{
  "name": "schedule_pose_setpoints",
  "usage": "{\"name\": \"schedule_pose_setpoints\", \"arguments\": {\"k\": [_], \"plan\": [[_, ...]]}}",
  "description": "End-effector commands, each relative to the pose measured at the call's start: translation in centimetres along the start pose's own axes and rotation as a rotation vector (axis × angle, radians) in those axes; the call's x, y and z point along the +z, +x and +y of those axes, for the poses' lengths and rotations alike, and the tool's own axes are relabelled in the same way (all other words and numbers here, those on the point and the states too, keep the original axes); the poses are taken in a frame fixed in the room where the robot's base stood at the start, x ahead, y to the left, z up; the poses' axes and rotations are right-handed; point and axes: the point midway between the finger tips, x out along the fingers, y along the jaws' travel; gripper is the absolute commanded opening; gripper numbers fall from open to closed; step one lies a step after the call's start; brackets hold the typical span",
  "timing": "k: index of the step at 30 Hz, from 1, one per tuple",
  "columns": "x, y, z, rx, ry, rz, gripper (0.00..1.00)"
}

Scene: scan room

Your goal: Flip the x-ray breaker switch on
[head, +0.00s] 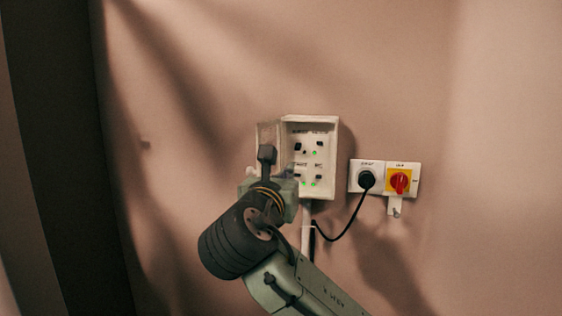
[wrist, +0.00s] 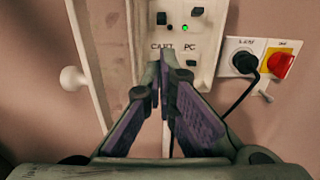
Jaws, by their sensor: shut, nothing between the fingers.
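The white breaker box (head: 333,160) is on the wall in the head view, its door open to the left. It holds several small black switches, such as the upper-right one (head: 319,143), with small lights, some green. Its upper labels are too blurred to read, so I cannot tell which switch is the x-ray one. In the wrist view the box (wrist: 211,60) shows the labels CART and PC below two upper switches (wrist: 161,18) (wrist: 197,11). My gripper (wrist: 161,72) is shut and empty, fingertips in front of the box's lower part, hiding some of it. Contact is unclear.
Right of the box are a white socket with a black plug (head: 366,180) and a red rotary switch (head: 400,182) on a yellow plate. A black cable (head: 345,228) loops from the plug. The door's round knob (wrist: 72,78) sticks out left of my gripper.

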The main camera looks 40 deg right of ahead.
Motion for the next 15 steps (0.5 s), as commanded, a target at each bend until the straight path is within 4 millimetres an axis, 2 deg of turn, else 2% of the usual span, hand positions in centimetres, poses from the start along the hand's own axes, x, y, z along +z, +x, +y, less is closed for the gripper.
{"name": "schedule_pose_setpoints", "arguments": {"k": [10, 15], "plan": [[0.0, 0.3, 0.1, 0.001, 0.002, 0.001, 0.0], [0.2, 2.4, 0.1, 0.0, 0.003, 0.002, 0.0]]}}
